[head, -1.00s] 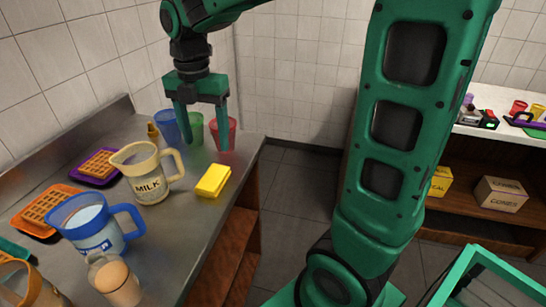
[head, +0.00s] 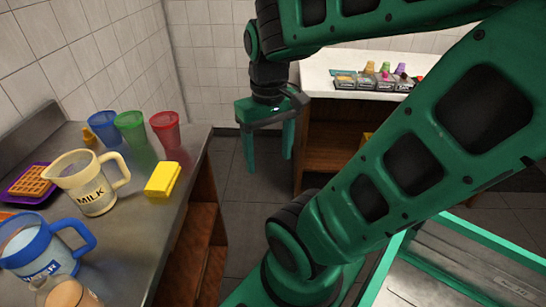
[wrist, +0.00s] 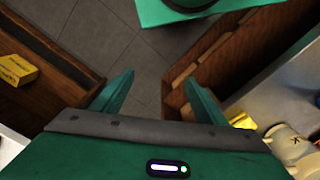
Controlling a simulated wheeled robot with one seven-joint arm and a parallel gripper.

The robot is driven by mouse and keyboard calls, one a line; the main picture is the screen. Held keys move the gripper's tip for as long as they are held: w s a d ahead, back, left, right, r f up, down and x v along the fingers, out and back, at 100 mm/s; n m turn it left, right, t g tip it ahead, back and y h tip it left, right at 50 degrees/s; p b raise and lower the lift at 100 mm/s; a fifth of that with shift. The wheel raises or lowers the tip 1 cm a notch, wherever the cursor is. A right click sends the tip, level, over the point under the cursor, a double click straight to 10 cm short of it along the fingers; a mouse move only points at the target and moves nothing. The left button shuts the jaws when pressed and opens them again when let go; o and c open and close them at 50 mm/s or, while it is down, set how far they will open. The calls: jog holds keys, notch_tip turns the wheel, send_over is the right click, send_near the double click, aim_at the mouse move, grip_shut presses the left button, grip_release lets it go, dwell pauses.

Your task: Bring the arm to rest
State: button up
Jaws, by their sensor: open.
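My gripper (head: 268,160) is open and empty, fingers pointing down. In the head view it hangs over the floor gap, right of the metal counter and clear of it.
The counter (head: 150,210) at left holds a milk pitcher (head: 88,185), a blue water pitcher (head: 42,248), a yellow sponge (head: 162,179), a waffle on a purple tray (head: 32,186), and blue, green (head: 133,129) and red (head: 166,130) cups. A white-topped counter (head: 318,75) with topping containers stands behind.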

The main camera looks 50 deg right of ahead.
jog(key=shift+s+d+f+m, duration=0.2)
jog(key=shift+s+m, duration=0.3)
jog(key=shift+m, duration=0.1)
jog(key=shift+s+d+f+m, duration=0.2)
jog(key=shift+s+m, duration=0.25)
jog(key=shift+m, duration=0.15)
dwell(0.4)
